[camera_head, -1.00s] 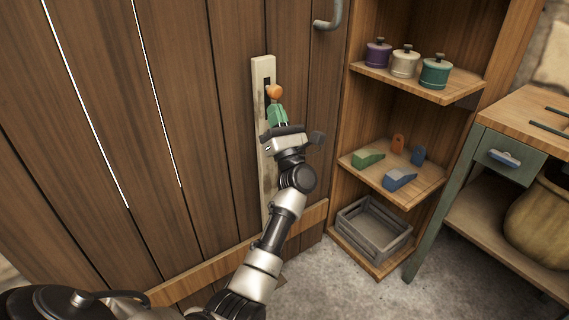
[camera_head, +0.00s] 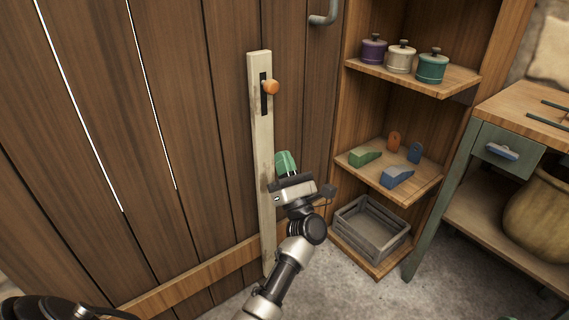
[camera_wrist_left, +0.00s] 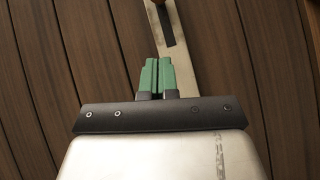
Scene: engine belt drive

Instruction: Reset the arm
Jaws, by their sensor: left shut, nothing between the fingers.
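My left gripper (camera_head: 286,160) has green fingers and is shut with nothing in it. It is in front of the pale upright board (camera_head: 262,180) on the plank door, below and apart from the orange knob (camera_head: 271,87). The knob sits at the dark slot near the board's top. In the left wrist view the green fingers (camera_wrist_left: 158,62) are together, with the board and the lower part of its dark slot (camera_wrist_left: 166,30) beyond them. My right gripper is not in view.
The brown plank door (camera_head: 180,150) fills the left. To the right, a wooden shelf (camera_head: 425,82) holds lidded pots, coloured blocks and a grey crate (camera_head: 370,232). A green table (camera_head: 520,110) stands farther right. Bare floor lies in front.

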